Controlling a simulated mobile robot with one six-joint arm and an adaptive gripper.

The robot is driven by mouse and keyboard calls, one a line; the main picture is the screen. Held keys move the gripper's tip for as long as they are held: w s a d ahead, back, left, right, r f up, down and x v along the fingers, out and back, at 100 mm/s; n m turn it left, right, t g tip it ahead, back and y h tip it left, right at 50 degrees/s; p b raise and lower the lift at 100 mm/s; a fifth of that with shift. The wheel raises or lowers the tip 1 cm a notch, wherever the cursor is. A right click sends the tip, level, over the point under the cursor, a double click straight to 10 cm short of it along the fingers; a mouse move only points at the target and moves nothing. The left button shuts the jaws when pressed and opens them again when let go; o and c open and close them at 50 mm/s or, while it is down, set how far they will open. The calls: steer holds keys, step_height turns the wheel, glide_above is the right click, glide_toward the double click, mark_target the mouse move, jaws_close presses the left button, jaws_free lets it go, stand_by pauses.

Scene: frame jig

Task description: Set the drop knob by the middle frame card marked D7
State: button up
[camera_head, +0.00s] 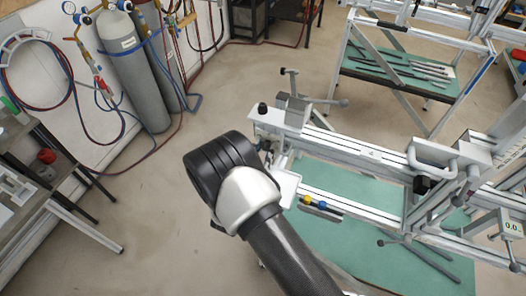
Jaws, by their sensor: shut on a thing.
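The frame jig (345,150) is a silver rail assembly at the right of the head view. A black knob (262,107) stands on the block at its left end. A small white plate (286,187) is at the jig's lower left, partly behind my arm. I cannot read D7 on any card, and I cannot tell which part is the drop knob. My arm (245,195) reaches up from the bottom and covers part of the jig's left end. My gripper is not visible, so what it holds does not show.
A yellow and a blue knob (322,205) sit on the lower rail. A tool table (400,68) stands behind the jig. Gas cylinders (138,75) and hoses are at the upper left. Open floor lies left of my arm.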

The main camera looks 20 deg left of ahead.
steer(key=n, duration=0.5)
steer(key=shift+n+b, duration=0.4)
steer(key=n, duration=0.5)
steer(key=shift+n, duration=0.4)
steer(key=o, duration=1.1)
steer(key=shift+c, duration=0.2)
steer(key=shift+s, duration=0.1)
steer(key=s, duration=1.2)
steer(key=shift+a, duration=0.4)
steer(key=shift+w, duration=0.1)
